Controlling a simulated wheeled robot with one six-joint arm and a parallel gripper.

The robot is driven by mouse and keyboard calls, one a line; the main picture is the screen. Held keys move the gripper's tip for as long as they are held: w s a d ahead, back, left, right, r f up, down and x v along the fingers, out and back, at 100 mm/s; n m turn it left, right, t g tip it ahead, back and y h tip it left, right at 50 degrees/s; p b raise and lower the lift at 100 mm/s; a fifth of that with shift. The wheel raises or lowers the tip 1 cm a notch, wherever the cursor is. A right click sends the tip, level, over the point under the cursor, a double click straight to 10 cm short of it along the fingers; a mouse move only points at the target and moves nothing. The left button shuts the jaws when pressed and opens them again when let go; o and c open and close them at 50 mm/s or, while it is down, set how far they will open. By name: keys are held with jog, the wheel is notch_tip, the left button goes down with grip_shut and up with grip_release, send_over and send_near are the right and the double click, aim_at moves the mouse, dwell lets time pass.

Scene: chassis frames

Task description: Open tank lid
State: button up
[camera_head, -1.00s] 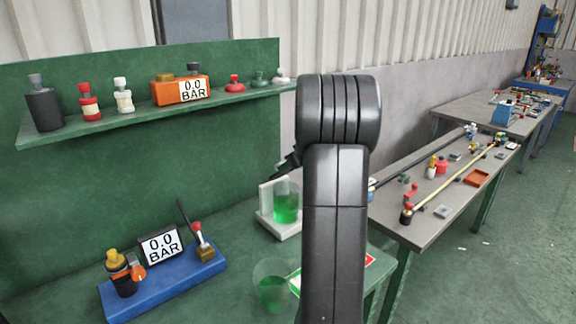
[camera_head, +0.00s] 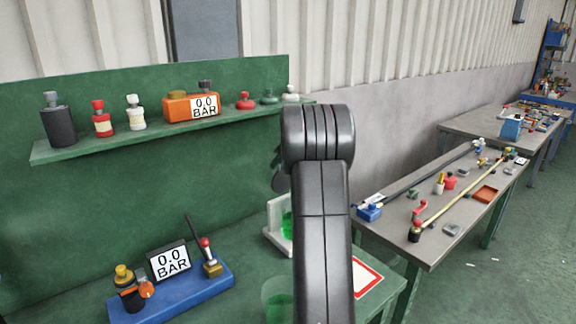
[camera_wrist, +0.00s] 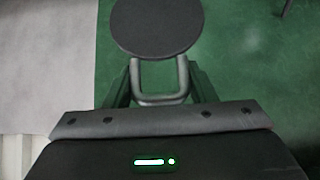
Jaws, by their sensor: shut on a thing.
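In the wrist view, a dark grey round lid (camera_wrist: 157,25) with a light grey loop handle (camera_wrist: 160,97) is at the end of my gripper (camera_wrist: 160,78). My green fingers are shut on the handle. In the head view, the lid (camera_head: 279,179) shows as a dark disc, tilted, just left of my arm, above the bench and clear of the containers. My gripper is hidden behind my arm there. A clear container of green liquid (camera_head: 286,224) stands by a white stand, and another (camera_head: 276,298) is nearer, both partly behind my arm. Which is the tank I cannot tell.
A blue base (camera_head: 180,293) with a gauge and lever is on the green bench at left. A shelf (camera_head: 90,147) with bottles and an orange gauge is behind. A red-edged sign (camera_head: 366,277) lies right of my arm. A grey table (camera_head: 440,235) stands farther right.

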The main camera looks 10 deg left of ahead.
jog(key=shift+w+a+f, duration=0.1)
jog(key=shift+w+a, duration=0.15)
jog(key=shift+a, duration=0.1)
dwell(0.3)
jog(key=o, duration=1.1)
jog(key=shift+f, duration=0.1)
jog(key=shift+o, duration=1.3)
jog(key=shift+w+a, duration=0.1)
jog(key=shift+a, duration=0.05)
jog(key=shift+d, duration=0.2)
jog(key=b+v, duration=0.2)
jog(key=v, duration=1.1)
jog(key=shift+s+r+b, duration=0.25)
jog(key=shift+r+b, duration=0.1)
jog(key=shift+r, duration=0.05)
